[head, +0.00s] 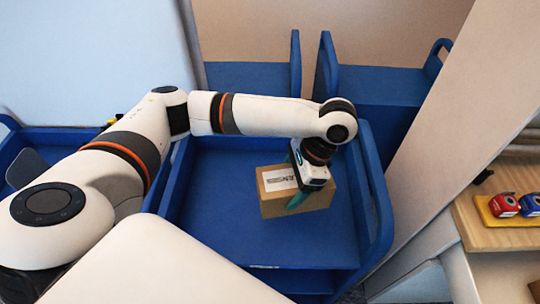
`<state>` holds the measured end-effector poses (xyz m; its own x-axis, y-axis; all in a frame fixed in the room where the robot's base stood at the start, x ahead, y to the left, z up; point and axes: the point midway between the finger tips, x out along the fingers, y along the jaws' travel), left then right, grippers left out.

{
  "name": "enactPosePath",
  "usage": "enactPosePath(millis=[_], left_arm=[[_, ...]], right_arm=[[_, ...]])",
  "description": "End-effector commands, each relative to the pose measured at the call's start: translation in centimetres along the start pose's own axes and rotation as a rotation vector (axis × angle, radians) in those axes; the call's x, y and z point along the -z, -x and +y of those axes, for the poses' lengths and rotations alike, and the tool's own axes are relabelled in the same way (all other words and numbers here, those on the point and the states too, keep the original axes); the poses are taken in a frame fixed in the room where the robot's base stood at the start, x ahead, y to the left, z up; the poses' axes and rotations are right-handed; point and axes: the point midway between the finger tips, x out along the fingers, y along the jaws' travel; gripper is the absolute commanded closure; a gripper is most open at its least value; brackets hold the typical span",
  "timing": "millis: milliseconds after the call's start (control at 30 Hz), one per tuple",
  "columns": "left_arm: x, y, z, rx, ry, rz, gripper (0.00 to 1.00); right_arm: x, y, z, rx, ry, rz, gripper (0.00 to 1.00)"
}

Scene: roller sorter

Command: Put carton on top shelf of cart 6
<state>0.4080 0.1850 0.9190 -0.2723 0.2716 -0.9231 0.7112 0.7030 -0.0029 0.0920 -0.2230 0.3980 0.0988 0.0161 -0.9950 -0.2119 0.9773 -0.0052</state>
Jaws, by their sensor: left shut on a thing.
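The carton (276,199) is a brown box with a white printed label on top. It is over the top shelf (220,215) of a blue cart in the middle of the head view. My left gripper (298,190) reaches in from the left and is shut on the carton, with its teal fingers at the carton's sides. I cannot tell whether the carton touches the shelf or hangs just above it. No cart number is readable. My right gripper is not in view.
The blue cart has raised side walls and a rounded handle rail (378,215) at right. Other blue carts stand behind (385,87) and at left. A wooden shelf (497,232) with red and blue items is at far right. Bare shelf surface surrounds the carton.

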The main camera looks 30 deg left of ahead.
Motion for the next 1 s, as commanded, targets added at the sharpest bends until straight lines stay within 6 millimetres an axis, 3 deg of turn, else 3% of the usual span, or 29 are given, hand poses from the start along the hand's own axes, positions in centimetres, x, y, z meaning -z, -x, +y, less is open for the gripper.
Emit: enactPosePath(millis=[33, 267, 533, 733, 1000], left_arm=[[-0.3, -0.2, 0.6, -0.030, -0.053, -0.004, 0.59], [-0.2, 0.3, 1.6, -0.083, -0.204, -0.001, 0.59], [-1.9, -3.8, 1.6, -0.085, -0.216, 0.001, 0.59], [-2.5, -5.1, 1.7, -0.087, -0.215, -0.001, 0.59], [-3.8, -8.1, 1.7, -0.088, -0.212, -0.001, 0.59]], right_arm=[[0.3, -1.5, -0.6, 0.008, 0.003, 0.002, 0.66], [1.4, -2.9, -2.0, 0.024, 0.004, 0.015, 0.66], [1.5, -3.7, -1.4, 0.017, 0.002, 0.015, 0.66], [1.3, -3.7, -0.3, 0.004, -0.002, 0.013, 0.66], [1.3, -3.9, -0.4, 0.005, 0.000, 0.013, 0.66]])
